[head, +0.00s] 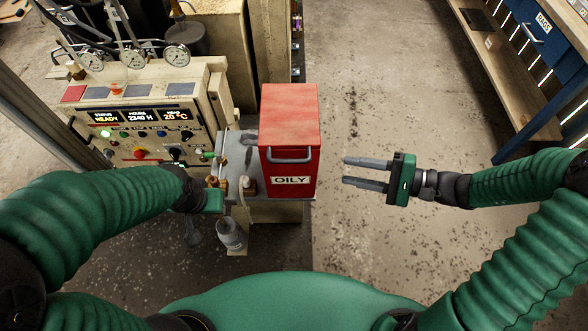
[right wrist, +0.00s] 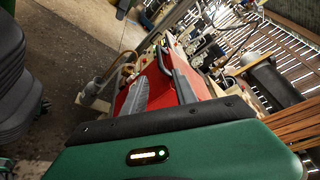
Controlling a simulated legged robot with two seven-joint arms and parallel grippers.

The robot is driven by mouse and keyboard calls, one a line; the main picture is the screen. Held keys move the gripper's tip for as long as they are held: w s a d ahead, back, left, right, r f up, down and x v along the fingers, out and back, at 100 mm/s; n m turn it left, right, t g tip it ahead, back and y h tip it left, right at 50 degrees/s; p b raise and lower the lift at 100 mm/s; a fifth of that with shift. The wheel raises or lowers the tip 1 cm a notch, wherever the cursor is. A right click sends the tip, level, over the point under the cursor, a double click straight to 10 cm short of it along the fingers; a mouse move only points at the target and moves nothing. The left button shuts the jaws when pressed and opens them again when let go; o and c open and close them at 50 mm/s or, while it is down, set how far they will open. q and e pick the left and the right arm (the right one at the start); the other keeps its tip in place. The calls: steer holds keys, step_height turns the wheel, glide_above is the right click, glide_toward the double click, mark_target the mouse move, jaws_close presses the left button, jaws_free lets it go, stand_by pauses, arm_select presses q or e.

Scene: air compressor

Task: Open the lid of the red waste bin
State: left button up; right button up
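The red waste bin (head: 300,188) stands upright on a grey surface beside the machine, with an "OILY" label on its front. Its lid (head: 290,112) is down, and a grey bar handle (head: 289,160) sits on the front just below it. My right gripper (head: 344,171) is to the right of the bin, its two fingers apart and pointing left at it, with a gap and nothing between them. The bin (right wrist: 160,88) also shows beyond the gripper body in the right wrist view. My left gripper (head: 210,200) is left of the bin, near the fittings; its fingers are not clear.
The compressor control panel (head: 140,133) with lit displays and knobs stands left of the bin. Gauges (head: 133,57) rise behind it. A grey cylinder (head: 230,234) hangs low at the front. A blue workbench (head: 545,45) is at the right. The floor between is open.

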mark_target(290, 161)
steer(key=x, duration=1.5)
steer(key=shift+w+a+f, duration=0.1)
steer(key=shift+a+f, duration=0.05)
steer(key=shift+f, duration=0.1)
steer(key=shift+a, duration=0.3)
steer(key=shift+c, duration=0.4)
jaws_close()
